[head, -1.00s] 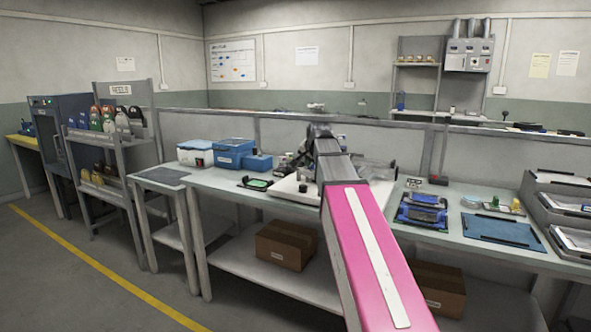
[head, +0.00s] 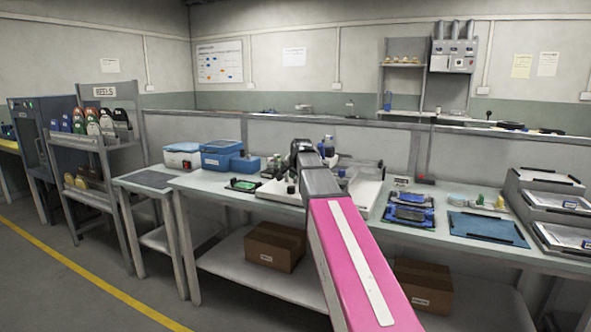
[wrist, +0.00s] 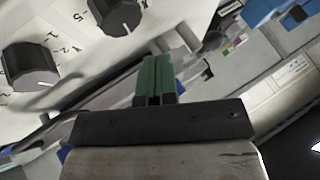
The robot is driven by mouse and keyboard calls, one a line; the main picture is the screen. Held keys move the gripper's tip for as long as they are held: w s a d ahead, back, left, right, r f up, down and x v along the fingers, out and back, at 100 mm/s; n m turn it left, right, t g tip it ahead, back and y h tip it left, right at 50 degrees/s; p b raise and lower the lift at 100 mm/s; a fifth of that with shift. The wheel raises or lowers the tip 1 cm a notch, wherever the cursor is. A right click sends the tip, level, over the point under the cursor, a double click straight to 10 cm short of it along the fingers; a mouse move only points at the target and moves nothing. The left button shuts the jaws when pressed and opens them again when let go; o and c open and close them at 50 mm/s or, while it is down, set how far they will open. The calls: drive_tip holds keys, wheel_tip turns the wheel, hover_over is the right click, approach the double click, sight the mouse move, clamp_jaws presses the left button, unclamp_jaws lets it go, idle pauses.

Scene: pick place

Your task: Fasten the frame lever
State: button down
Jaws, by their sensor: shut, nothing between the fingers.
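My gripper (wrist: 155,82) shows in the wrist view as two green fingers pressed together, with nothing between them. Beside it at upper left is a white panel with two black knobs (wrist: 30,66). A grey bar (wrist: 184,36) and small dark parts lie just past the fingertips; I cannot tell whether one is the frame lever. In the head view my pink arm reaches over the bench to a white unit (head: 366,197), and hides part of it. Two blue frames (head: 408,213) with black parts lie on the bench to the right. No lever can be made out there.
Blue bins (head: 222,155) and a green board (head: 243,184) stand left of the arm. A blue mat (head: 487,228) and stacked grey trays (head: 550,205) are at right. Cardboard boxes (head: 275,246) sit on the lower shelf. A low partition (head: 390,150) runs behind the bench.

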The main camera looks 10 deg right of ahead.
drive_tip(key=shift+x, duration=0.95)
drive_tip(key=shift+w+a+r, duration=0.2)
drive_tip(key=shift+w+a, duration=0.25)
drive_tip(key=shift+w+a+r, duration=0.25)
drive_tip(key=shift+w+a, duration=0.2)
drive_tip(key=shift+w, duration=0.05)
drive_tip(key=shift+w+a+r, duration=0.1)
drive_tip(key=shift+w+a, duration=0.3)
drive_tip(key=shift+a, duration=0.05)
drive_tip(key=shift+a+m+h, duration=0.25)
drive_tip(key=shift+m+h, duration=0.05)
